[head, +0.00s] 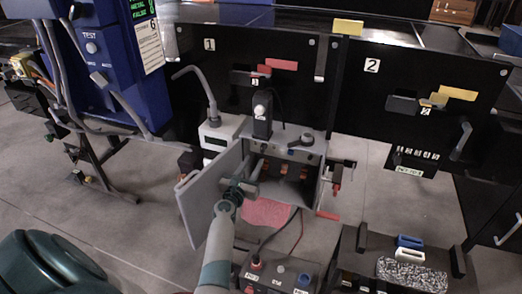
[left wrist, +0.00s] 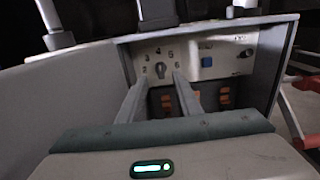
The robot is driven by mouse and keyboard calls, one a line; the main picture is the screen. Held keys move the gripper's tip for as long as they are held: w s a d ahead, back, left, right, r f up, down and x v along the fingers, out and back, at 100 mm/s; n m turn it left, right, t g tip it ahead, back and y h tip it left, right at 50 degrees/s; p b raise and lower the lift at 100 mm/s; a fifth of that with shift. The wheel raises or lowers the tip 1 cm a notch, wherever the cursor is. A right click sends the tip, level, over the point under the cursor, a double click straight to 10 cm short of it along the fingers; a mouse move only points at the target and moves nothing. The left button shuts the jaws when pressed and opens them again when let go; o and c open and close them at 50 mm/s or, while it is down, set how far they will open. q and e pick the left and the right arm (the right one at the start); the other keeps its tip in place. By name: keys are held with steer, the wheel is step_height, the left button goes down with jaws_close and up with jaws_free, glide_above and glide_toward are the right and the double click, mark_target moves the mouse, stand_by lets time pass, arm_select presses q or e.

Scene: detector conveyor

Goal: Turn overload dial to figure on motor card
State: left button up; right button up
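The overload dial (left wrist: 160,70) is a small round knob on the light panel inside an open grey box (head: 232,128), with printed figures around it. Its pointer setting is too small to read. My left gripper (left wrist: 161,77) has its two fingers apart, with the dial showing between their tips; I cannot tell whether they touch it. In the head view my left gripper (head: 240,187) is at the box's mouth, beside the open door (head: 197,200). I cannot pick out the motor card for certain. My right gripper is not in view.
Black panels marked 1 (head: 222,60) and 2 (head: 400,62) stand behind. A dark tray (head: 350,262) is at lower right.

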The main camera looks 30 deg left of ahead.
mark_target(262, 147)
arm_select(q)
steer(key=b+x, duration=0.1)
steer(key=x, duration=0.8)
steer(key=shift+w+b, duration=0.1)
steer(key=shift+b, duration=0.3)
jaws_close()
